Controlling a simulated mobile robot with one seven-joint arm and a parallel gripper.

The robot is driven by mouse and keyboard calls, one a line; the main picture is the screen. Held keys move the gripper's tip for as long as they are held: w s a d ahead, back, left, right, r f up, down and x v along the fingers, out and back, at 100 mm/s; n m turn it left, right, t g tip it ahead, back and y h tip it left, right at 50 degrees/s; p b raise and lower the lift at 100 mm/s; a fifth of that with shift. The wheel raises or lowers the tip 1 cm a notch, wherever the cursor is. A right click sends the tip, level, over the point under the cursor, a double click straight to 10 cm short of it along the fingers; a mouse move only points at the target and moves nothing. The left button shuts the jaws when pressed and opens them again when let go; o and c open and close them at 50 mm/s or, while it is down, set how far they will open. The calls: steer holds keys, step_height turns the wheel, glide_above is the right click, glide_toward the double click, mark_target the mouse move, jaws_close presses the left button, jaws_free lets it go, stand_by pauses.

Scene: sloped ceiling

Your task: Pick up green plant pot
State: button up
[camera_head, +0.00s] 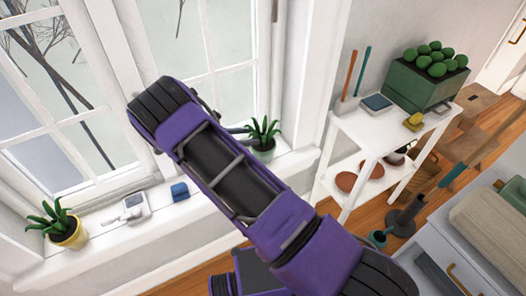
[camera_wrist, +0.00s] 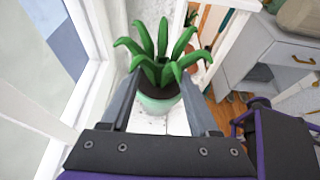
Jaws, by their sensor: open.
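The green plant pot (camera_head: 264,148) is pale green and holds a spiky green plant. It stands upright on the white windowsill, right of my arm in the head view, partly hidden by it. In the wrist view the pot (camera_wrist: 158,104) is straight ahead, with dark soil and long leaves above its rim. My gripper (camera_wrist: 162,76) is open, its two fingers appearing on either side of the pot and plant. I cannot tell whether they touch the pot. In the head view my arm hides most of the gripper.
A yellow pot with a plant (camera_head: 70,232), a white device (camera_head: 135,206) and a blue block (camera_head: 180,191) are on the sill at left. The window frame (camera_head: 290,75) is close beside the pot. A white shelf (camera_head: 365,127) with a green planter (camera_head: 420,85) stands right.

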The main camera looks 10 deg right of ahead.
mark_target(260, 137)
steer(key=x, duration=0.6)
steer(key=shift+s+d+f+b, duration=0.15)
steer(key=shift+f+b, duration=0.15)
steer(key=shift+f, duration=0.15)
jaws_close()
steer(key=shift+r, duration=0.1)
stand_by(0.9)
